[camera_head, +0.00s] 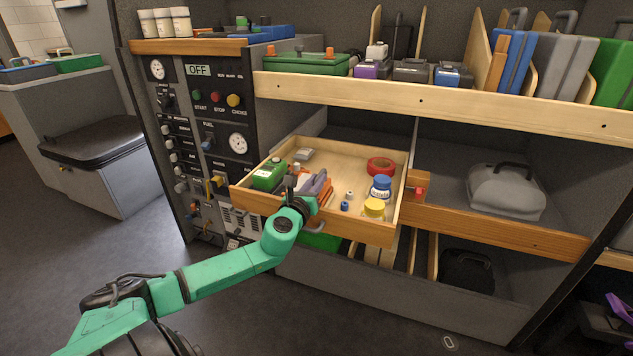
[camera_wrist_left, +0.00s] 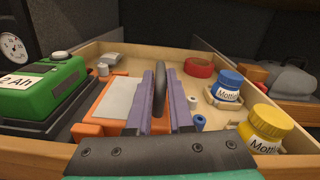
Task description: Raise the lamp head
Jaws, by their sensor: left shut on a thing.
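An orange, flat-lying lamp (camera_head: 326,197) with a pale panel sits in the open wooden drawer (camera_head: 262,204); it also shows in the left wrist view (camera_wrist_left: 103,110). A dark upright bar (camera_wrist_left: 161,82) rises beside the pale panel; how it joins the orange body is hidden. My left gripper (camera_head: 318,182) reaches over the drawer's front edge, its purple fingers shut on this bar from both sides in the left wrist view (camera_wrist_left: 161,100). My right gripper (camera_head: 618,305) shows only partly at the right edge, away from the drawer; its jaws are unclear.
Around the lamp lie a green box (camera_head: 268,176), a red tape roll (camera_head: 381,165), a blue-capped jar (camera_head: 380,187), a yellow jar (camera_head: 374,208) and small spools. A control panel (camera_head: 212,130) stands left of the drawer. A loaded shelf (camera_head: 440,102) runs above and behind it.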

